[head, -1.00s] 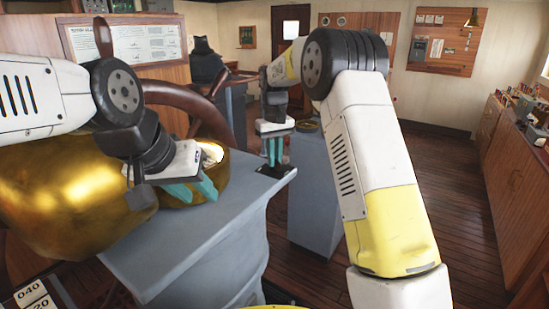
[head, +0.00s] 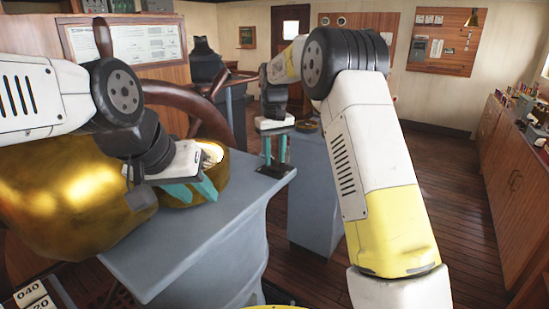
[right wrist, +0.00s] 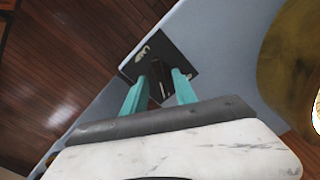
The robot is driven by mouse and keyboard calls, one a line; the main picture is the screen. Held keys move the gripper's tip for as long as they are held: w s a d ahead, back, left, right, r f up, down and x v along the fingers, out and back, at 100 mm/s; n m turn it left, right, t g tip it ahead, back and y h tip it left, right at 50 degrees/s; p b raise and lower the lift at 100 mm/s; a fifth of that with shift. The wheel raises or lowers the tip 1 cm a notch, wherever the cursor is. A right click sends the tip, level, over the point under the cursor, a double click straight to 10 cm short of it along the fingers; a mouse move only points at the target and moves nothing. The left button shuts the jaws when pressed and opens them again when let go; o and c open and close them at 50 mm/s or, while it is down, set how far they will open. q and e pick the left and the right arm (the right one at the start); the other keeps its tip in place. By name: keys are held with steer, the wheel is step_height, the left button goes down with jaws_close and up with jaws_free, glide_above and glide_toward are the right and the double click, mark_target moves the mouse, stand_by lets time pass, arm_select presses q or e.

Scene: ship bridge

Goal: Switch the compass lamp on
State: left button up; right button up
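The brass compass housing (head: 60,185) stands at the left, with a pale, bright opening (head: 212,153) near its top right. A small black switch plate (head: 274,172) lies on the far right corner of the grey pedestal top (head: 190,240). The plate also shows in the right wrist view (right wrist: 152,50), with white marking and a dark lever (right wrist: 181,82) on it. My right gripper (head: 275,164) points down over the plate, fingers apart, one on each side of the lever; contact cannot be told. My left gripper (head: 192,192) is beside the brass housing, fingers apart, with nothing seen between them.
A wooden steering wheel (head: 185,100) stands behind my left gripper. A second grey pedestal (head: 315,190) is just beyond the switch corner. Wooden cabinets (head: 505,180) run along the right wall. The floor (head: 450,190) between is clear.

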mark_target(275, 159)
step_height(275, 159, up, 7)
steer(key=shift+r, duration=0.1)
steer(key=shift+s, duration=0.1)
stand_by(0.4)
